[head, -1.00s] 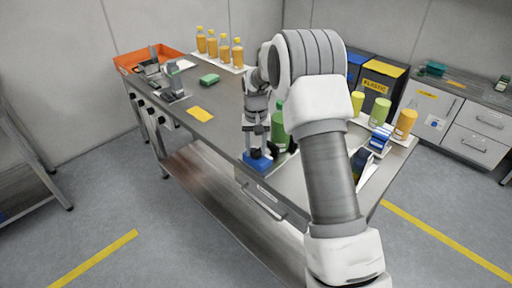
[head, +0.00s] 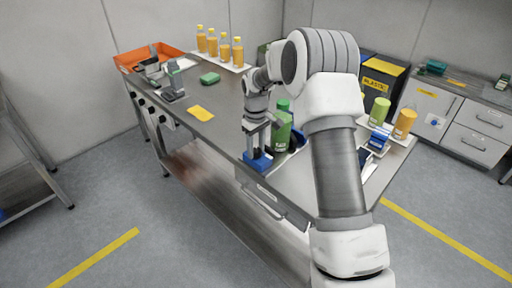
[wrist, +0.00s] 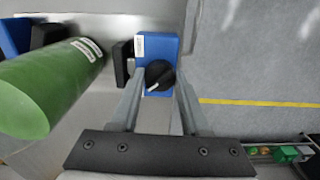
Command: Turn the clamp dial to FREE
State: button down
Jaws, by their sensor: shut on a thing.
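The clamp dial (wrist: 159,75) is a black round knob with a white pointer mark, on a blue housing (wrist: 156,47). In the wrist view the mark points to the lower left. I cannot read any FREE label. My gripper (wrist: 161,82) has one finger on each side of the dial and is shut on it. In the head view the blue housing (head: 257,161) sits at the table's front edge, with my gripper (head: 258,147) pointing down at it. The dial is hidden there.
Open floor lies in front.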

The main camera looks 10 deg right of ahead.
aim_at(256, 151)
jog(key=shift+w+r+n, duration=0.1)
jog(key=shift+n, duration=0.2)
jog(key=shift+c, duration=1.9)
grip_release()
notch_tip(256, 151, up, 17)
jog(key=p, duration=0.1)
jog(key=shift+r, duration=0.2)
